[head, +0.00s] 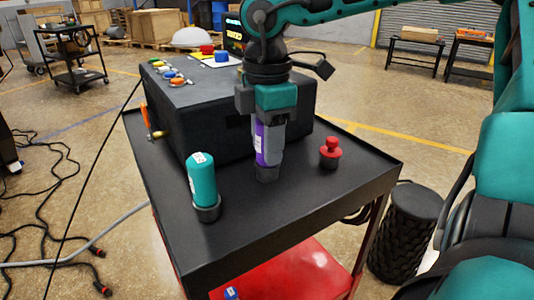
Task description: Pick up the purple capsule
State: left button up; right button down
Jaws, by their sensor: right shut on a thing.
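The purple capsule (261,146) is a purple cylinder with a white label, standing upright in front of the dark furnace box (203,118). My right gripper (268,150) comes down on it from above and is shut on it, its fingers covering part of its sides. The capsule's lower end is at a small dark holder (267,172) on the cart top; I cannot tell whether it is seated in it or just above. My left gripper is not in view.
A teal capsule (201,175) stands in a dark holder at the front left of the black cart top (285,215). Colored buttons (173,76) are on the box. The cart's front right is clear.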

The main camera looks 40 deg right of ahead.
notch_tip(320, 180, up, 17)
jog(key=p, duration=0.1)
jog(key=shift+s+f, duration=0.1)
dwell(0.7)
